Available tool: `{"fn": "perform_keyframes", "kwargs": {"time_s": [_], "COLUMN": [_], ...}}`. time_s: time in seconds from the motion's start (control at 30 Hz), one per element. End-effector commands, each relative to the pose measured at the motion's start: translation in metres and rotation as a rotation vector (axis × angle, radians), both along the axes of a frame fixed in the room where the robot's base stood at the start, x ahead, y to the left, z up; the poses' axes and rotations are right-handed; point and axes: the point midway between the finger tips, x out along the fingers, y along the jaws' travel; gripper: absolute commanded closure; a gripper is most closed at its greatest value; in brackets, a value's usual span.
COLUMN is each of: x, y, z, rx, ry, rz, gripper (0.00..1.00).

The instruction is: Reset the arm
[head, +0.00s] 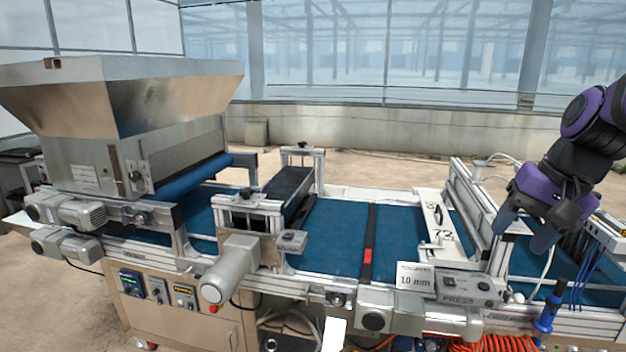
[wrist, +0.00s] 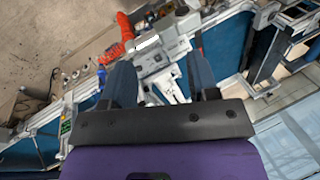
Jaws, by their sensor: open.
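My gripper (head: 526,232) hangs at the right end of the tray seeder, fingers pointing down, above the blue conveyor belt (head: 336,232) near the press section. Its two blue-grey fingers are apart with nothing between them. In the wrist view my gripper (wrist: 165,82) also shows spread and empty, with the machine below it. The seeder's steel hopper (head: 120,95) stands at the left of the head view. The press unit (head: 450,284), with a 1.0 mm label, is on the near rail, left of my gripper.
A blue air nozzle (head: 548,312) with blue hoses hangs on the near side, below my gripper. A metal frame (head: 470,205) stands just left of my gripper.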

Motion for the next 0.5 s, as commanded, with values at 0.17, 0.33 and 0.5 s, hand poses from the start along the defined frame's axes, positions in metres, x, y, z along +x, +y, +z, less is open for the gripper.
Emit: {"fn": "perform_keyframes", "kwargs": {"time_s": [0.17,0.33,0.5], "x": [-0.042,-0.079,-0.104], "y": [0.011,0.014,0.013], "z": [0.02,0.031,0.037], "rx": [-0.134,-0.254,-0.343], "ry": [-0.104,-0.199,-0.274], "rz": [0.136,0.251,0.33], "gripper": [0.45,0.45,0.45]}}
